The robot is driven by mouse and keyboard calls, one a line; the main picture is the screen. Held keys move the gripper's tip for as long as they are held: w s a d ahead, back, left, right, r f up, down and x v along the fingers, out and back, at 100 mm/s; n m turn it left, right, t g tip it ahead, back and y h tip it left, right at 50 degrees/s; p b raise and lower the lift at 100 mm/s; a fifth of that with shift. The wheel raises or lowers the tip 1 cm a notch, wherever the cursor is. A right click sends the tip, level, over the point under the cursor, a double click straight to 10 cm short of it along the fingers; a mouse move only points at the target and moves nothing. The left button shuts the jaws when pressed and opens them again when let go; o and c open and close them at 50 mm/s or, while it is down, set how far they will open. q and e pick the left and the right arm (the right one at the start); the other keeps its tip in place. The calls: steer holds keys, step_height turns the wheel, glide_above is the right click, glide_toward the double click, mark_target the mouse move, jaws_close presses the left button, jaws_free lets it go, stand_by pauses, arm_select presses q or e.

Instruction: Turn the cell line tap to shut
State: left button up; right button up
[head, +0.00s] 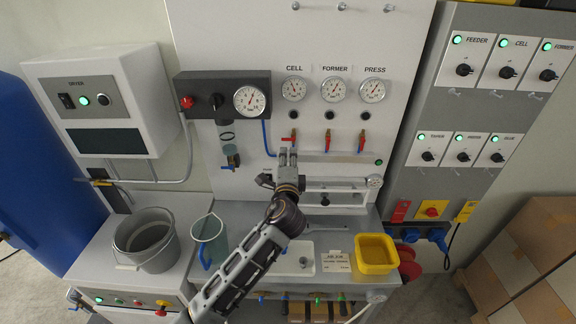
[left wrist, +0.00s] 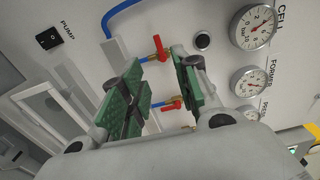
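The cell line tap (head: 292,138) is the leftmost of three red-handled taps on the white panel, under the CELL gauge. Its red lever lies sideways, across its pipe. It also shows in the left wrist view (left wrist: 160,48), beyond the fingertips and near the gap between them. My left gripper (head: 288,154) is just below this tap in the head view. In the left wrist view its green-padded fingers (left wrist: 160,75) are apart with nothing held between them. I cannot tell how far the tips are from the lever. My right gripper is not in view.
The former tap (head: 327,141) and press tap (head: 362,141) are close to the right, levers along their pipes. A blue hose (head: 266,138) runs just left of the cell tap. A white rail (head: 340,184) is below. A yellow bin (head: 374,253) and grey bucket (head: 147,240) stand lower.

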arm_select(q)
steer(key=shift+s, duration=1.3)
